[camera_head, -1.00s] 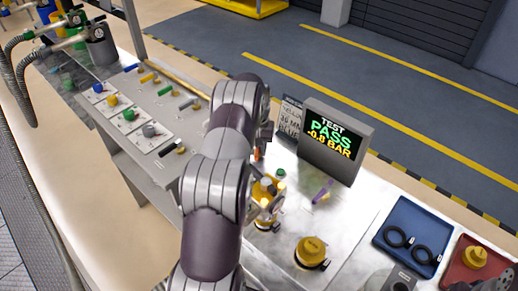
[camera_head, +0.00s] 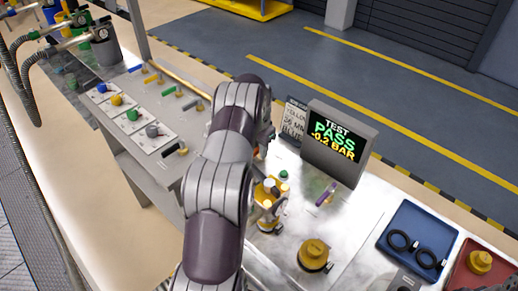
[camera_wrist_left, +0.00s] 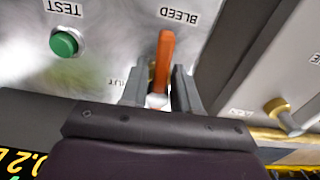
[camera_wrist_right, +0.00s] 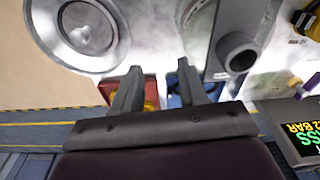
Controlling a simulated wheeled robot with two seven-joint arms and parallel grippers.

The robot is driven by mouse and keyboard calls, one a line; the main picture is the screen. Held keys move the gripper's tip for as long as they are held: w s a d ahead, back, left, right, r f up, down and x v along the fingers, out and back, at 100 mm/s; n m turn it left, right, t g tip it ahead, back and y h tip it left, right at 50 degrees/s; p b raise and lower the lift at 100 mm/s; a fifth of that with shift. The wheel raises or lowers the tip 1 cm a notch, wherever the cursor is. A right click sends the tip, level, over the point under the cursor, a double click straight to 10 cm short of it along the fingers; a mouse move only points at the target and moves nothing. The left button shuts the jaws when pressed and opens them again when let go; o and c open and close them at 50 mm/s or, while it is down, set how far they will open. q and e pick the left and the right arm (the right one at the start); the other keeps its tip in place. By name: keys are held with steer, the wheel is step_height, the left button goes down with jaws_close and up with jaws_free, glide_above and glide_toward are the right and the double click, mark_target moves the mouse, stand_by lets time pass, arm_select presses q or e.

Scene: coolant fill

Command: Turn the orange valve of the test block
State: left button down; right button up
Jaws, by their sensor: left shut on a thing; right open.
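The orange valve handle (camera_wrist_left: 163,58) stands between the fingers of my left gripper (camera_wrist_left: 160,90) in the left wrist view, beside the word BLEED. The gripper is shut on it. In the head view only a small orange part (camera_head: 261,151) shows beside my left arm, which hides most of the test block there. The display (camera_head: 334,139) reads TEST PASS -0.2 BAR. The green TEST button (camera_wrist_left: 64,43) is beside the handle. My right gripper (camera_wrist_right: 158,85) is open and empty in the right wrist view, away from the valve.
A purple lever (camera_head: 327,194) and a yellow cap (camera_head: 314,254) are on the bench right of my left arm. A blue tray (camera_head: 408,270) with two black rings and a red tray (camera_head: 461,269) lie at the lower right. Coloured valves stand on the left panel (camera_head: 130,140).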

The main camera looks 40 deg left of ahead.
arm_select(q)
steer(key=shift+w+a+r, duration=0.15)
steer(key=shift+w+r, duration=0.05)
steer(key=shift+r, duration=0.05)
steer(key=c, duration=1)
jaws_free()
steer(key=shift+o, duration=0.5)
steer(key=shift+f, duration=0.15)
step_height(320, 180, up, 4)
steer(key=shift+f, duration=0.25)
step_height(320, 180, up, 9)
steer(key=p, duration=0.7)
steer(key=shift+r+p, duration=0.15)
steer(key=shift+p, duration=0.25)
steer(key=shift+s, duration=0.1)
